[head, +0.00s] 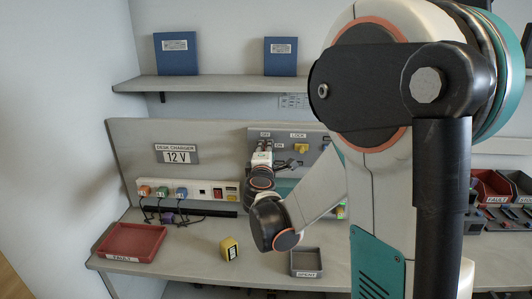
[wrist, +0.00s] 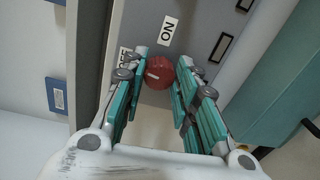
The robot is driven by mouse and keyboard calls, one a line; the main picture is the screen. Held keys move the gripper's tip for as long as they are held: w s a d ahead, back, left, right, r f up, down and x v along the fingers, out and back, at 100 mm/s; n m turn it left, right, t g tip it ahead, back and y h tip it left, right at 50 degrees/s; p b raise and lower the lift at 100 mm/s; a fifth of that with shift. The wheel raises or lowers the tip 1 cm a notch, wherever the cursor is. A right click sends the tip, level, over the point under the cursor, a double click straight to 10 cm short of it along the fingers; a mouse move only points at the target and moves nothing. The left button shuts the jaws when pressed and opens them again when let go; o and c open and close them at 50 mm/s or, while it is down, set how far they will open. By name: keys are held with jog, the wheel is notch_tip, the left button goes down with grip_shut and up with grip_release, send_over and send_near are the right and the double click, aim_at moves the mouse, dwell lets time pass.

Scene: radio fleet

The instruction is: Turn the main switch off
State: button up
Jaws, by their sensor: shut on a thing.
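The main switch is a round red knob (wrist: 160,72) with a white mark on its face, on a grey panel. An ON label (wrist: 168,30) sits above it in the wrist view. A partly covered OFF label (wrist: 124,60) is to its left. My gripper (wrist: 161,75) has its teal fingers on both sides of the knob and is shut on it. In the head view my gripper (head: 262,158) is at the left part of the panel (head: 316,136) and hides the knob. The mark's exact direction is hard to tell.
A yellow part (head: 301,148) under a LOCK label is to the right on the panel. A power strip (head: 190,192) with plugs is at left. A red tray (head: 131,242), a yellow device (head: 229,248) and a grey tray (head: 306,262) stand on the bench.

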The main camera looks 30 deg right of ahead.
jog(key=shift+n, duration=0.9)
jog(key=o, duration=1.1)
jog(key=shift+a, duration=0.1)
jog(key=shift+c, duration=0.2)
jog(key=v, duration=1.2)
